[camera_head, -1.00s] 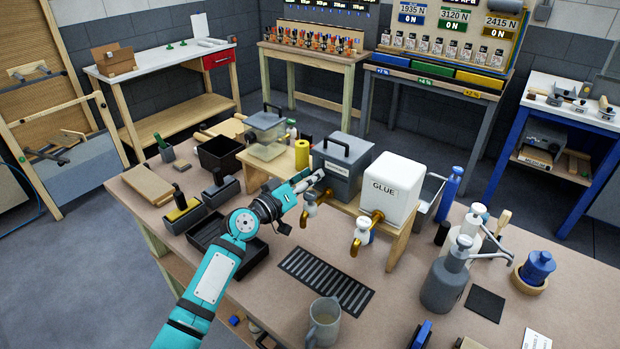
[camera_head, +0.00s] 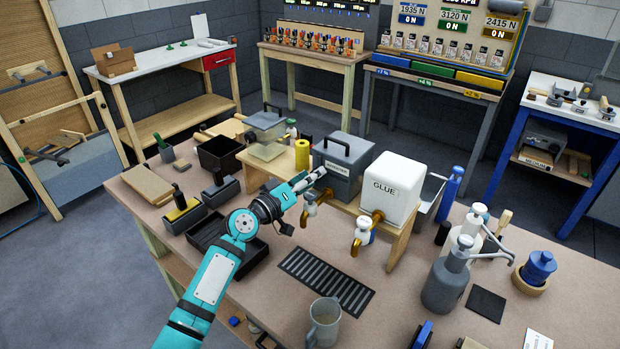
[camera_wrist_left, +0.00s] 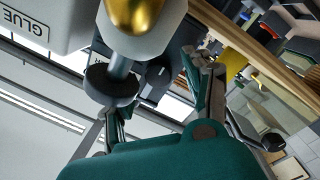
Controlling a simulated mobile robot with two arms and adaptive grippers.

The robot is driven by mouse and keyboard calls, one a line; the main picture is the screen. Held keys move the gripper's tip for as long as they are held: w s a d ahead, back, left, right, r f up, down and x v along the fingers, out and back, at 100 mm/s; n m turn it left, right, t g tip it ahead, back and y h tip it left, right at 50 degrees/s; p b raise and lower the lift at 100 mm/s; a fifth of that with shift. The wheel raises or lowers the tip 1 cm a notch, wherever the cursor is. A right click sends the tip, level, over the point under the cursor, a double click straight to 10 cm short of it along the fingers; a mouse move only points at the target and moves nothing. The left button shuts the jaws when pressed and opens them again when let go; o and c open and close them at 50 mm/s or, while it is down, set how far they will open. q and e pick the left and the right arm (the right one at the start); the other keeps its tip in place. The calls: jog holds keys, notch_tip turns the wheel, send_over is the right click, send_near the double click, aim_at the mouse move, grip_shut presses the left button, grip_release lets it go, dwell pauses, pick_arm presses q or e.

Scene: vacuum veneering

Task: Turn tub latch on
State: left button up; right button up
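A grey tub (camera_head: 343,166) with a black handle and a front label stands on a wooden stand. A brass tap (camera_head: 309,212) with a white body is at its front. My left gripper (camera_head: 318,177) is in front of the grey tub, just above this tap. In the left wrist view, the gripper (camera_wrist_left: 160,108) has its fingers apart, with a brass and white tap (camera_wrist_left: 135,20) and its dark round end close to them. I cannot tell whether a finger touches it. My right gripper is not in view.
A white GLUE tub (camera_head: 391,188) with its own brass tap (camera_head: 361,236) stands to the right on the same stand. A black slotted grate (camera_head: 326,280) and a jug (camera_head: 323,322) are in front. A grey pump bottle (camera_head: 446,281) stands farther right. Black trays (camera_head: 262,240) lie under my left arm.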

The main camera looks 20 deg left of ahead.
pick_arm(q)
jog(key=shift+s, duration=0.1)
jog(key=v, duration=1.2)
